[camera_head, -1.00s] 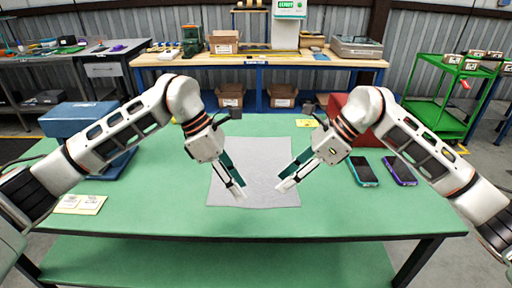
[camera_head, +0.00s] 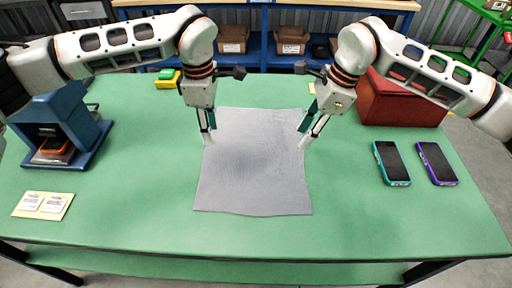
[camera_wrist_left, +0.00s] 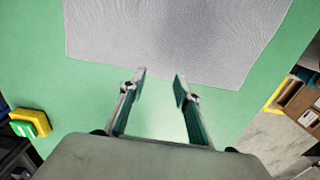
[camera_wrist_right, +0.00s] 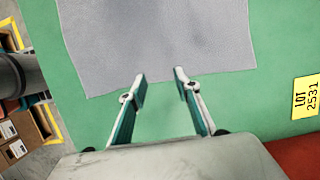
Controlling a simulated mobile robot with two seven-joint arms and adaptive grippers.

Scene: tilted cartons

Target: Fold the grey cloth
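The grey cloth (camera_head: 253,170) lies flat and spread out on the green table, with small wrinkles. My left gripper (camera_head: 208,140) is at the cloth's left side toward the far end. In the left wrist view the left gripper (camera_wrist_left: 160,75) is open and empty, its fingertips close to a cloth edge. My right gripper (camera_head: 304,142) is at the cloth's right side. In the right wrist view the right gripper (camera_wrist_right: 160,75) is open and empty, its fingertips close to the cloth edge. Whether the fingertips touch the cloth cannot be told.
The green table (camera_head: 130,205) is clear around the cloth's near side. A blue device (camera_head: 65,125) and a label card (camera_head: 43,205) are at left. A teal phone (camera_head: 391,163), a purple phone (camera_head: 437,163) and a red bin (camera_head: 400,105) are at right. A yellow-green item (camera_head: 167,79) lies behind.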

